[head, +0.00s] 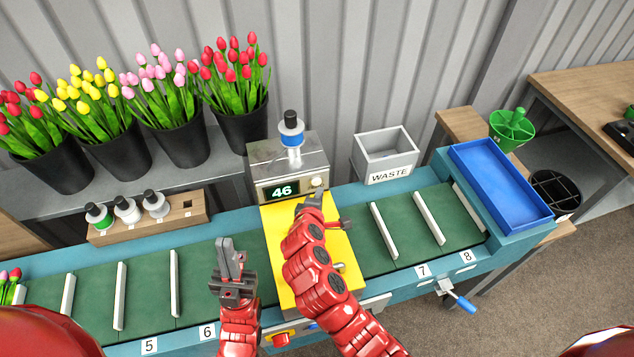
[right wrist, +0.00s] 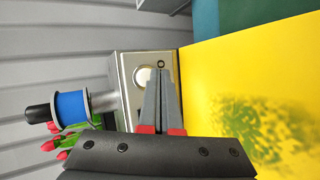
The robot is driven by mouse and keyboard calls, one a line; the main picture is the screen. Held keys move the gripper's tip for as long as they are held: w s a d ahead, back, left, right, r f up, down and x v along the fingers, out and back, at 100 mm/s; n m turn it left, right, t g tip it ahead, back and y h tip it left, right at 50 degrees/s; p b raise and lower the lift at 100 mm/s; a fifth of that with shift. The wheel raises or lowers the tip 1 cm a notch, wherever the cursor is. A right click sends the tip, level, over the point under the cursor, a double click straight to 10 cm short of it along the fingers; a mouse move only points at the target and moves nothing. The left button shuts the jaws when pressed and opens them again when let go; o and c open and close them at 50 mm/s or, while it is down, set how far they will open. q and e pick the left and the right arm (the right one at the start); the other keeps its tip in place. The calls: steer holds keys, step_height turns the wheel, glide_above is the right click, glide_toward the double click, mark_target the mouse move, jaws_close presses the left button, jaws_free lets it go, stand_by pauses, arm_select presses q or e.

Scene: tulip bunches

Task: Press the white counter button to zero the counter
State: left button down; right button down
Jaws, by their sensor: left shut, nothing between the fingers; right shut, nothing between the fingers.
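The metal counter box (head: 266,163) stands behind the yellow plate, its display (head: 282,190) reading 46. The round white button (head: 317,182) is on the right of its front face. It also shows in the right wrist view (right wrist: 143,77), just left of my shut fingertips (right wrist: 160,72). My right gripper (head: 311,198) is shut and empty, its tips close to the button; I cannot tell whether they touch the box. My left gripper (head: 228,243) is shut and empty above the green belt, left of the yellow plate.
A blue spool (head: 291,132) stands on the box. The yellow plate (head: 282,255) spans the green belt (head: 200,270) with its white dividers. The waste bin (head: 386,157) and blue tray (head: 499,183) are to the right. Bottles in a wooden rack (head: 187,220) and tulip buckets (head: 183,146) are left.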

steer(key=shift+w, duration=0.2)
stand_by(0.4)
steer(key=shift+w+a, duration=0.1)
steer(key=shift+w, duration=0.15)
steer(key=shift+w+a, duration=0.2)
steer(key=shift+w, duration=0.15)
stand_by(0.7)
steer(key=shift+s+d, duration=0.1)
steer(key=shift+s, duration=0.05)
steer(key=shift+s+d, duration=0.15)
steer(key=shift+s, duration=0.5)
steer(key=shift+s+d+f, duration=0.1)
steer(key=shift+s+d, duration=0.15)
steer(key=shift+s, duration=0.4)
steer(key=shift+s+d, duration=0.3)
steer(key=shift+s, duration=0.55)
steer(key=shift+s+d, duration=0.25)
steer(key=shift+s, duration=0.6)
